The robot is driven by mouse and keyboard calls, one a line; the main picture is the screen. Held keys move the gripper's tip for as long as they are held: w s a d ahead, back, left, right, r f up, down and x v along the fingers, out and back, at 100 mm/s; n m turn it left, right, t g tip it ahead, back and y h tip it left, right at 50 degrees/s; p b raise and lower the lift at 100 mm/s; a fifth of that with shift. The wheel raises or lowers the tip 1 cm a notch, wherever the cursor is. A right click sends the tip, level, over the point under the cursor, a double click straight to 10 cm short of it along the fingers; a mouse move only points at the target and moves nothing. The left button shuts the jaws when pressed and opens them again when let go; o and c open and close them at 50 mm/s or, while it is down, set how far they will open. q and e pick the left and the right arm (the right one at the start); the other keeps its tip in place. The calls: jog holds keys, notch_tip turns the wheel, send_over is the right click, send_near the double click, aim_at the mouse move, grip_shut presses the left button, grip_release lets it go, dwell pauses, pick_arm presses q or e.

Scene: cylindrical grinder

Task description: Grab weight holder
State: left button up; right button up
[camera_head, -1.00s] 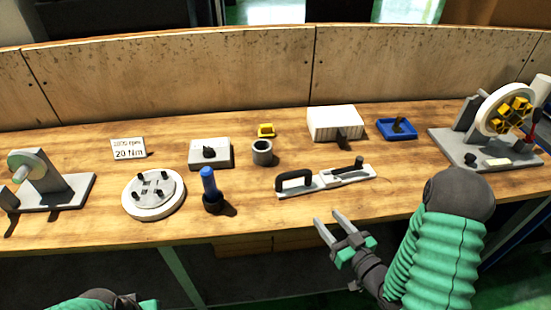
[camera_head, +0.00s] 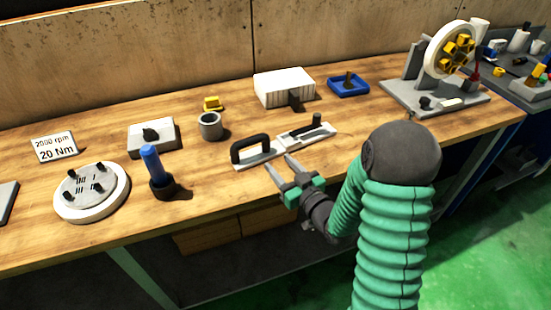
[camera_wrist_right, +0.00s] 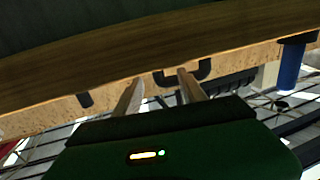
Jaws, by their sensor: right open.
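My right gripper (camera_head: 278,163) is open and empty at the table's front edge, its fingers pointing toward a flat grey plate with a black arched handle (camera_head: 250,149). A gap between fingers and handle is hard to judge. In the right wrist view, the open fingers (camera_wrist_right: 160,88) show with the black handle (camera_wrist_right: 187,78) just beyond them. A light flat piece with a black knob (camera_head: 306,131) lies just right of the handled plate. No label tells which thing is the weight holder. My left gripper is out of view.
On the table (camera_head: 215,185) stand a blue-handled tool (camera_head: 152,165), a round plate with black pegs (camera_head: 92,192), a grey cup (camera_head: 210,127), a white ribbed box (camera_head: 284,88), a blue tray (camera_head: 347,86) and a wheel machine (camera_head: 447,60). Bare wood lies left of the handled plate.

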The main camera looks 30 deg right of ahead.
aim_at(268, 148)
jog(key=shift+w+d+f+b, duration=0.15)
jog(key=shift+w+b, duration=0.1)
jog(key=shift+w, duration=0.2)
jog(key=shift+w+d+f+b, duration=0.1)
jog(key=shift+w+b, duration=0.15)
jog(key=shift+w, duration=0.2)
jog(key=w, duration=0.5)
jog(key=shift+w+d+r, duration=0.1)
jog(key=shift+w+d, duration=0.05)
jog(key=shift+d, duration=0.1)
grip_shut()
jog(key=shift+r, duration=0.15)
